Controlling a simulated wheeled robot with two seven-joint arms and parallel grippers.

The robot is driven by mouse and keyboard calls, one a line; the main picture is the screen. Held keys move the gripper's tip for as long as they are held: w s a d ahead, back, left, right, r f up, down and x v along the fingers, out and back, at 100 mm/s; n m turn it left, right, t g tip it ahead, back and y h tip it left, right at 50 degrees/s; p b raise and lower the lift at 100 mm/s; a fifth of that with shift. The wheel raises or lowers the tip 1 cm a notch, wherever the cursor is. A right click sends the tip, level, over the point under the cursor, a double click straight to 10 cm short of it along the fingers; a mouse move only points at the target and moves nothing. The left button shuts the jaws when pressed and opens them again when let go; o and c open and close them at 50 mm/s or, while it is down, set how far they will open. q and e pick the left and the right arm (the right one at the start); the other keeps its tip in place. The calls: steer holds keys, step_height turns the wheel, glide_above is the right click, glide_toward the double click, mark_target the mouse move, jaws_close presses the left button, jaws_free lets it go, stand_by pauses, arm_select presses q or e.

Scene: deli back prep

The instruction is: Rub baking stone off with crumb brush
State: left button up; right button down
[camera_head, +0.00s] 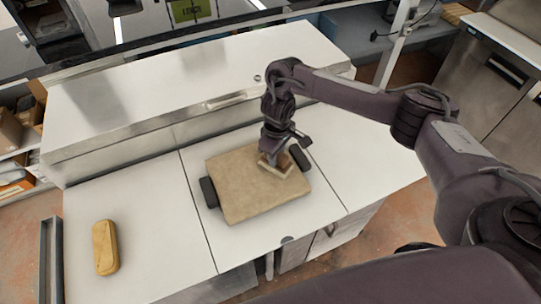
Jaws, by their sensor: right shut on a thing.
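The baking stone (240,187) is a tan, square slab with a dark handle on its left and right sides. It lies on the white counter, a little right of the middle seam. My right gripper (272,158) points down over the stone's right part, near the right handle. It is shut on a small tan block-like brush (275,171), the crumb brush as far as I can tell. The brush appears to touch the stone's top; its bristles are hidden. My left gripper is not in view.
A yellow-brown oblong object (105,247) lies on the left part of the counter (165,220). A raised white ledge (190,80) runs along the back. Shelves with cardboard boxes (12,130) stand at the left.

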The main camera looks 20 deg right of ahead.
steer(key=shift+d, duration=1)
steer(key=shift+a, duration=0.15)
steer(key=shift+a, duration=2.05)
steer(key=shift+s+a, duration=0.1)
steer(key=shift+a, duration=2)
steer(key=shift+s+a, duration=0.1)
steer(key=shift+a, duration=2)
